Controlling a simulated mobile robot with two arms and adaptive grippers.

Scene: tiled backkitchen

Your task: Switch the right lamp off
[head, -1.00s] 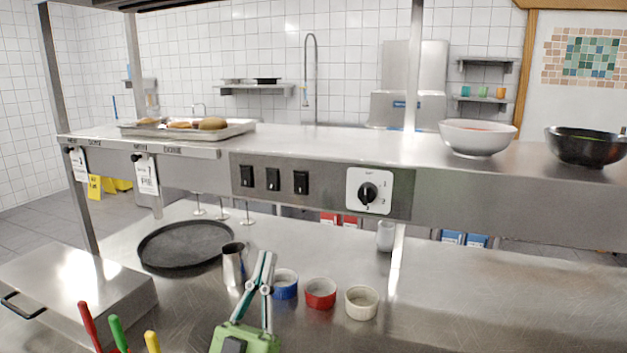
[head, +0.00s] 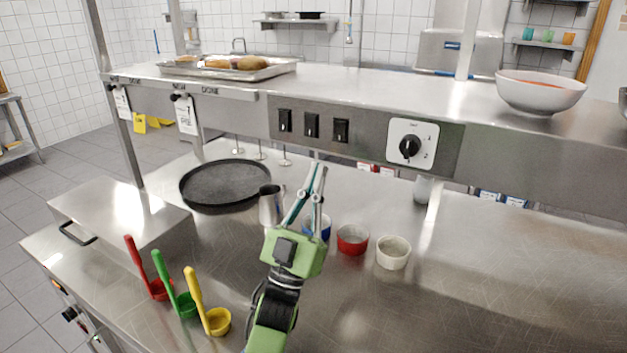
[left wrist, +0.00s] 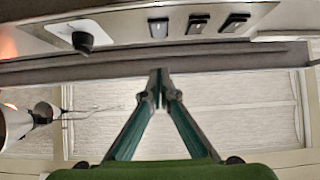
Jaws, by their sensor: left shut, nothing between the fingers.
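A steel panel on the front of the raised shelf holds three black rocker switches: left (head: 285,121), middle (head: 312,126) and right (head: 341,131). In the left wrist view the order is reversed, and the right switch (left wrist: 158,27) is the one nearest the knob. It looks paler there than the other two; its on or off position is unclear. My left gripper (head: 318,168) is shut and empty, its tips pointing up just below the middle and right switches. It also shows in the left wrist view (left wrist: 158,78), apart from the panel. My right gripper is not in view.
A black dial knob (head: 410,147) on a white plate is right of the switches. Below on the counter are a black pan (head: 225,184), a steel jug (head: 270,206), and blue, red (head: 352,239) and cream bowls (head: 393,252). The shelf overhangs the counter.

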